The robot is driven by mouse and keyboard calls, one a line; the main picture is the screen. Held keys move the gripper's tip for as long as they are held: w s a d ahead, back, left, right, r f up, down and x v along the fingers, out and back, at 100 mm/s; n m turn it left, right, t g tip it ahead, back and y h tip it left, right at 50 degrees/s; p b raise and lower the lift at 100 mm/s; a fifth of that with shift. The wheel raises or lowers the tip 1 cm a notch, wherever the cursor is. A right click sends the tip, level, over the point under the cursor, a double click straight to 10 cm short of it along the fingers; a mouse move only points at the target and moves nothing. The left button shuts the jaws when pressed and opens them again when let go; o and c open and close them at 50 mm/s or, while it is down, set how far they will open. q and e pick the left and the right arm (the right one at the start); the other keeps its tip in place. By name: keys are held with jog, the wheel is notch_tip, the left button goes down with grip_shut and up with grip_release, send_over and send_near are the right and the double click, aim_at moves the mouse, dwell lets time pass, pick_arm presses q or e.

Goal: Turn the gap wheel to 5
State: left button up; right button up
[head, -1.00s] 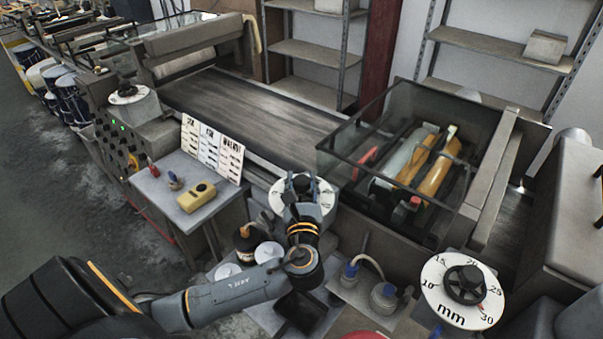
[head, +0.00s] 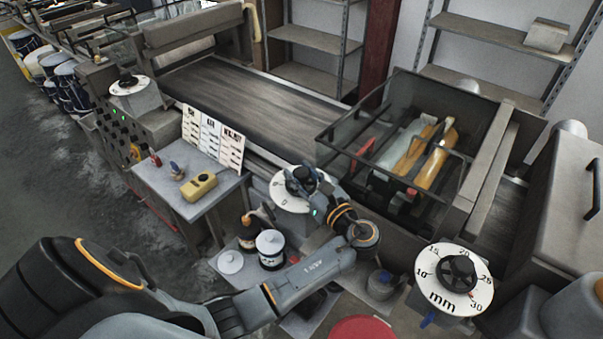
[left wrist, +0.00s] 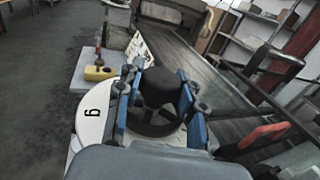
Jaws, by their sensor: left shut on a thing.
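A black hand wheel stands on a round white dial (head: 283,196) beside the conveyor, in the middle of the head view. My left gripper (head: 301,180) is over this wheel, its fingers around the raised black hub. In the left wrist view, the blue-sided fingers of the gripper (left wrist: 160,105) stand on either side of the black hub (left wrist: 160,86), shut on it. The white dial (left wrist: 88,122) shows one digit there, which looks like a 6 or a 9. The rest of its scale and any pointer are hidden or too small to read. My right gripper is not in view.
Another black wheel on a white dial marked mm, 10 to 30 (head: 455,281), stands at the lower right. A third dial (head: 130,85) is at the upper left. A side table holds a yellow box (head: 199,186) and label cards (head: 212,138). A glass-guarded roller unit (head: 415,140) is to the right.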

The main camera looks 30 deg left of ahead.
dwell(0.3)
pick_arm(q)
jog(key=o, duration=1.2)
jog(key=shift+c, duration=0.2)
jog(key=shift+d, duration=0.1)
jog(key=v, duration=1.1)
jog(key=shift+d, duration=0.35)
jog(key=shift+s+d+f, duration=0.1)
